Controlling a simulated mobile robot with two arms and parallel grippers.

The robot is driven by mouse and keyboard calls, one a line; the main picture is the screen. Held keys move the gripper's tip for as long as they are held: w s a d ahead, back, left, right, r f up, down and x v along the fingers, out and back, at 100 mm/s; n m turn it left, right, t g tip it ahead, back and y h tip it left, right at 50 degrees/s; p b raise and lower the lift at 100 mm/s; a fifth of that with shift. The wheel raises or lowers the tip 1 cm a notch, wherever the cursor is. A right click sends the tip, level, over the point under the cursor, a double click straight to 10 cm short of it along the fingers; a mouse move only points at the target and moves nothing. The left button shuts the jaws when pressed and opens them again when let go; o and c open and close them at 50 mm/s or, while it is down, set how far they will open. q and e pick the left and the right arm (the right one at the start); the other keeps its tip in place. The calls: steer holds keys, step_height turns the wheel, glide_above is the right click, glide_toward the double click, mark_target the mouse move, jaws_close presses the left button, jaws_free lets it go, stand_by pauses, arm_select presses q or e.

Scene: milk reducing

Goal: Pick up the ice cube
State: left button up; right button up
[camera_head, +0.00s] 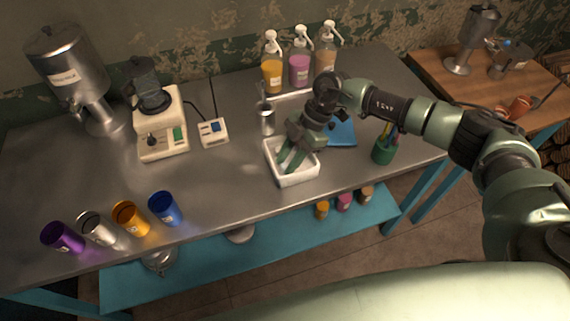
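My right gripper (288,163) reaches down into a small white tray (297,181) near the front middle of the metal table. Its two green fingers look apart, with the tips inside the tray. No ice cube can be told apart from the pale inside of the tray; the fingers hide part of it. My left gripper is not in view.
A metal cup with a utensil (267,119) stands just behind the tray. A blue item (342,134) and a green pen holder (382,151) are to the right. Coloured cups, including a blue one (165,208), line the front left. Pump bottles (300,68) stand at the back.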

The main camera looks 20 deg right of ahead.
jaws_close()
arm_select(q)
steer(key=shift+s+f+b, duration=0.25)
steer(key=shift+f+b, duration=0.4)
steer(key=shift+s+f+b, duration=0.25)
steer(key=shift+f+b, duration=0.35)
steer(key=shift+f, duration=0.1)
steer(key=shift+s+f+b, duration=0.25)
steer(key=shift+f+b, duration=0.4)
arm_select(e)
step_height(320, 180, up, 20)
